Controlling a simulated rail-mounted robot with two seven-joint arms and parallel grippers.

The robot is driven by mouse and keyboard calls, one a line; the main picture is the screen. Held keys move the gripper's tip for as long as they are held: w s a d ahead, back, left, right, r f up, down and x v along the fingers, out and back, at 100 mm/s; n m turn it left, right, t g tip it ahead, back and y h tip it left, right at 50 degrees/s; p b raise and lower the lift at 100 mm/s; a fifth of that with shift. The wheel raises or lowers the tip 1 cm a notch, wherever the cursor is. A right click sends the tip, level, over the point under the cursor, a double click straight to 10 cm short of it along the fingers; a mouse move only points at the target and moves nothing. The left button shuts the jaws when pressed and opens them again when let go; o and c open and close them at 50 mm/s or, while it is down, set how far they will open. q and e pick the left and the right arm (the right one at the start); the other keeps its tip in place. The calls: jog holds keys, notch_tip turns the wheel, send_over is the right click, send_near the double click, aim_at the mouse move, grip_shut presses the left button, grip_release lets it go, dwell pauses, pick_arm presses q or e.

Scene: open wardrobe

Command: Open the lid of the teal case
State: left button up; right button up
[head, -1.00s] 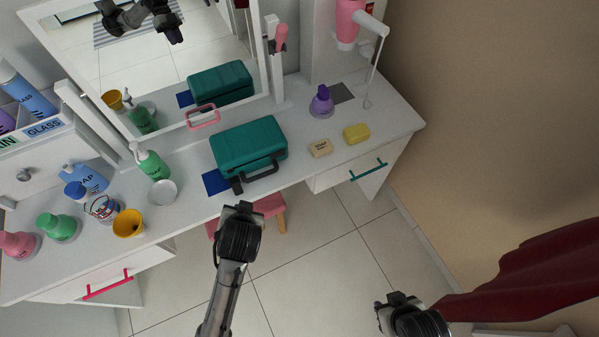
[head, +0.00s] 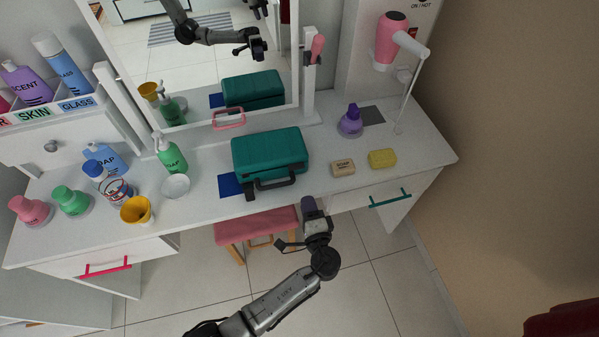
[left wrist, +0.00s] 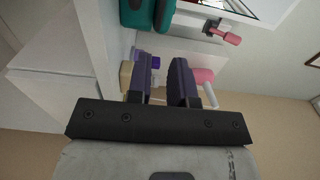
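The teal case (head: 270,150) lies on the white dressing table, its lid closed and its dark handle (head: 271,184) facing the front edge. Part of the case shows at the top of the left wrist view (left wrist: 133,14). My left gripper (head: 309,206) is in front of the table edge, right of and nearer than the case handle, not touching it. In the left wrist view its two dark fingers (left wrist: 163,82) stand apart with a gap and nothing held. My right gripper is out of view.
A soap bar (head: 343,168), a yellow sponge (head: 382,158) and a purple bottle (head: 351,121) stand right of the case. A green pump bottle (head: 171,155), white bowl (head: 176,187) and yellow cup (head: 136,210) stand left. A mirror is behind; a pink stool (head: 256,226) is below.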

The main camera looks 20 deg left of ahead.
aim_at(297, 169)
pick_arm(q)
jog(key=b+x, duration=0.1)
jog(key=x, duration=1)
jog(key=shift+w+a, duration=0.15)
jog(key=shift+w, duration=0.1)
grip_shut()
